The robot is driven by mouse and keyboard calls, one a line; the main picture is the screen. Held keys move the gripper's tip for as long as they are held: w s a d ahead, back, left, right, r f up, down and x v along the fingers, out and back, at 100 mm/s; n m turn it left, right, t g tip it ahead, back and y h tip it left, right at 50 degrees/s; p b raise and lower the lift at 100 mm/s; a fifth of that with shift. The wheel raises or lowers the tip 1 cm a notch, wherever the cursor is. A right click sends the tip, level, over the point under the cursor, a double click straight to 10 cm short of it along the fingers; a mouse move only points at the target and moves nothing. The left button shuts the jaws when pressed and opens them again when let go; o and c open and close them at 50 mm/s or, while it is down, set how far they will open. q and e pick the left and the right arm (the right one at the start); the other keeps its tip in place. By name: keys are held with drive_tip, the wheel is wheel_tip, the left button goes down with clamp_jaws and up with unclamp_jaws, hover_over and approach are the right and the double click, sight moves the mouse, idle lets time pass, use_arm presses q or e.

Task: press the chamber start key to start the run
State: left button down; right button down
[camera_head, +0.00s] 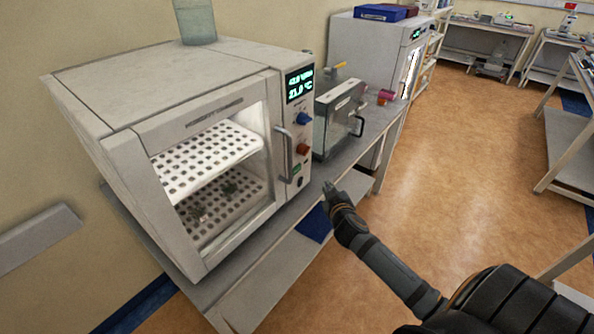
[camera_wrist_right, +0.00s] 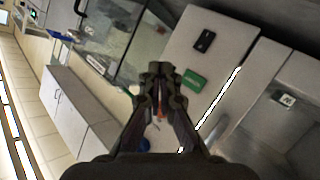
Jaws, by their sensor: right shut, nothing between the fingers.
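The humidity chamber (camera_head: 165,88) stands on a bench at the left, its windowed door closed. Its narrow control panel has a lit display (camera_head: 299,84), a blue knob (camera_head: 303,118), an orange-red knob (camera_head: 303,148), a small green key (camera_head: 297,168) and a black switch (camera_head: 300,182). The right wrist view shows the green key (camera_wrist_right: 193,80) and the black switch (camera_wrist_right: 204,40) close up. My right gripper (camera_head: 328,187) is shut and empty, in front of the panel's lower part. In the right wrist view its fingertips (camera_wrist_right: 160,70) appear beside the green key; contact cannot be told. My left gripper is out of view.
A grey metal box (camera_head: 338,115) with a black handle stands right of the chamber. The chamber's door handle (camera_head: 284,153) juts out left of the panel. A glass beaker (camera_head: 195,20) stands on top. The floor (camera_head: 470,150) to the right is open.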

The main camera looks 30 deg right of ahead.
drive_tip(key=shift+w, duration=0.1)
drive_tip(key=b, duration=0.2)
approach(300, 169)
drive_tip(key=w+d+f, duration=0.2)
drive_tip(key=w+d, duration=0.1)
drive_tip(key=shift+w+a, duration=0.15)
drive_tip(key=shift+w, duration=0.4)
drive_tip(key=shift+w, duration=0.15)
idle(0.8)
drive_tip(key=shift+w+a, duration=0.15)
drive_tip(key=shift+w, duration=0.1)
drive_tip(key=shift+w+a, duration=0.15)
drive_tip(key=shift+w, duration=0.15)
idle(0.7)
drive_tip(key=shift+s, duration=0.15)
drive_tip(key=shift+s+d, duration=0.3)
drive_tip(key=shift+s, duration=0.25)
